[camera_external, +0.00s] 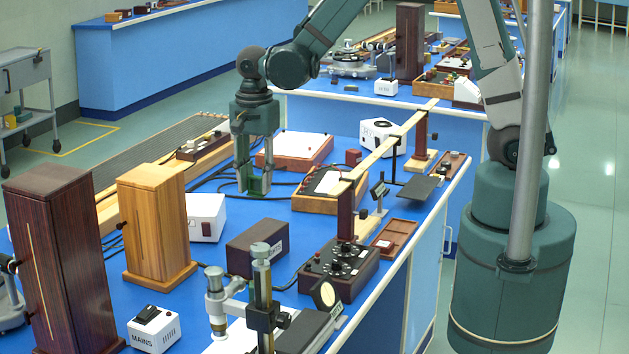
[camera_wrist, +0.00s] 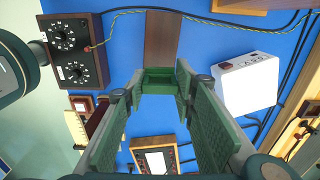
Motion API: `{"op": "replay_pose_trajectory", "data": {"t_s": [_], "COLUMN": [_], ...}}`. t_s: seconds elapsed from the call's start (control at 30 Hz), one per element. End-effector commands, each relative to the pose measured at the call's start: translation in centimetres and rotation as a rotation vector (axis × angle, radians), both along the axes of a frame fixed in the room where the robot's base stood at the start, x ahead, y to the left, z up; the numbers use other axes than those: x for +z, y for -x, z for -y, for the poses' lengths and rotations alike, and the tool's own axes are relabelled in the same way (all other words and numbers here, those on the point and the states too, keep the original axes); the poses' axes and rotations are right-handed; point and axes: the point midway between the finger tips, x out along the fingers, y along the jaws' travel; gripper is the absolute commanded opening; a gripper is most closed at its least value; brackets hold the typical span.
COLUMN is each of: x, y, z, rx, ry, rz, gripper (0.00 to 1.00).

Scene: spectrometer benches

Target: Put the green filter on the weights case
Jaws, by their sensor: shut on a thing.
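The green filter (camera_wrist: 158,76) shows as a small green piece between the tips of my gripper (camera_wrist: 158,88) in the wrist view. My gripper is shut on it. In the outside view my gripper (camera_external: 254,186) points down over the blue bench, and its green fingers are hard to tell from the filter. A dark brown box with a small pale label (camera_external: 258,246), which looks like the weights case, sits on the bench nearer the outside camera. Its brown top (camera_wrist: 162,38) lies just beyond the fingertips in the wrist view. Its label is unreadable.
A black dial box (camera_external: 338,264) stands right of the brown box, and a white box (camera_external: 207,217) stands left. Tall wooden cabinets (camera_external: 157,222) are farther left. A wooden-based meter (camera_external: 330,188) is right of my gripper. Cables cross the blue bench top.

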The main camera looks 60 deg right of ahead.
Motion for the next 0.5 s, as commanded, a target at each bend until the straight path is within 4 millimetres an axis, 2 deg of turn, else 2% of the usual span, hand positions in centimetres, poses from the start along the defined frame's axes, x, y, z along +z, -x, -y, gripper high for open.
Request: {"op": "replay_pose_trajectory", "data": {"t_s": [0.27, 0.5], "x": [-0.3, -2.2], "y": [0.0, -0.1], "z": [0.0, 0.0], "rx": [0.000, 0.000], "ry": [0.000, 0.000], "rz": [0.000, 0.000], "gripper": [0.17, 0.17]}}
